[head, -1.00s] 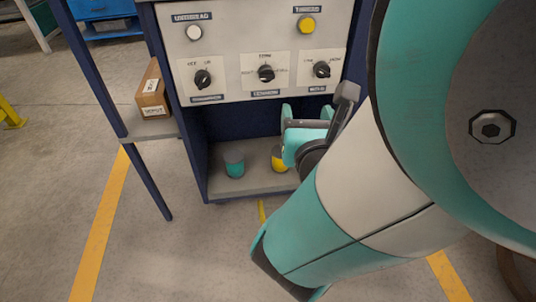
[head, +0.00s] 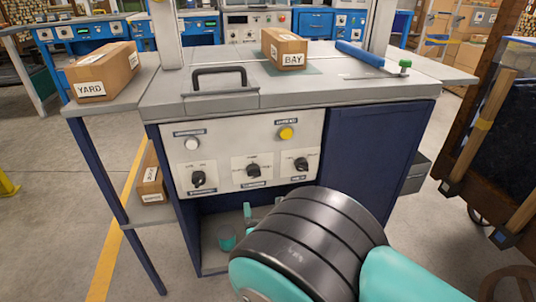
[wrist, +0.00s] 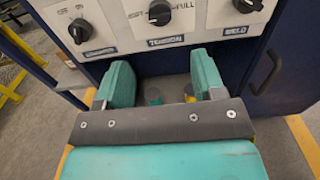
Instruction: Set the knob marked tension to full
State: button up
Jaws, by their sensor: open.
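The tension knob (head: 253,170) is the black middle one of three in the lower row of the cabinet's white panel. It also shows at the top of the wrist view (wrist: 159,12), cut by the edge, with TENSION below and FULL to its right. Its exact setting is hard to read; it does not appear to point at FULL. My gripper (wrist: 162,82) is open and empty, its two teal fingers apart below the tension knob and not touching it. In the head view my arm hides most of the gripper.
A left knob (head: 198,178) and a right knob (head: 301,164) flank the tension knob. Above are a white button (head: 192,144) and a yellow button (head: 286,133). A handle (head: 219,78) and a BAY box (head: 284,49) are on top. A teal cup (head: 226,238) stands on the lower shelf.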

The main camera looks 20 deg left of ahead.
aim_at(255, 177)
jog(key=b+x, duration=0.1)
jog(key=x, duration=0.9)
jog(key=shift+w, duration=0.2)
jog(key=shift+w+a, duration=0.35)
jog(key=shift+w, duration=0.2)
jog(key=c, duration=0.9)
